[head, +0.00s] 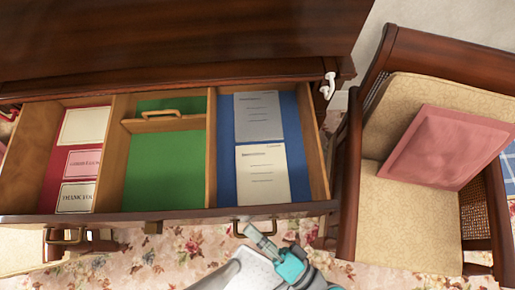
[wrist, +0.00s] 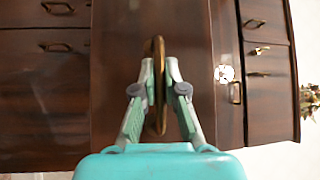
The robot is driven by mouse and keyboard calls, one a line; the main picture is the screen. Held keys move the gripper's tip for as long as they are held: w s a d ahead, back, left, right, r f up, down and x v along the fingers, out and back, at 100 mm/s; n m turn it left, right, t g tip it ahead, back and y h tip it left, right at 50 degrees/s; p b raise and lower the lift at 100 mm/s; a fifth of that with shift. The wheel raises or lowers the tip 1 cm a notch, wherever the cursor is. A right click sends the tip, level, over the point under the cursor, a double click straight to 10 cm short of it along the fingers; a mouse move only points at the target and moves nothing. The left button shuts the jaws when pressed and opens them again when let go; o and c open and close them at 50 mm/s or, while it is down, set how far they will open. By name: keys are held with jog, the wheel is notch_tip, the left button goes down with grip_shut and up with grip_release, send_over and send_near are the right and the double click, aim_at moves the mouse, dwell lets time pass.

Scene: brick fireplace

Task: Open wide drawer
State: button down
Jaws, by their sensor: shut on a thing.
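The wide drawer (head: 180,214) stands well open from the dark wood desk in the head view, with its inside showing. My gripper (head: 252,232) is at the right part of the drawer front, below its top edge. In the wrist view my gripper (wrist: 158,75) has its fingers on both sides of a brass handle (wrist: 158,115) and is shut on it. The handle also shows at the drawer front in the head view (head: 237,232), partly hidden by the fingers. A second brass handle (head: 66,240) is at the left of the front.
The drawer has red, green and blue lined compartments holding cards, a small wooden divider (head: 162,122) and papers (head: 262,174). An armchair (head: 415,225) with a pink cushion (head: 436,147) stands close at the right. Floral carpet (head: 170,255) lies below the drawer.

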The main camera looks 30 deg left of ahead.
jog(key=shift+s+d, duration=0.6)
jog(key=shift+s, duration=0.25)
jog(key=c, duration=1.2)
grip_release()
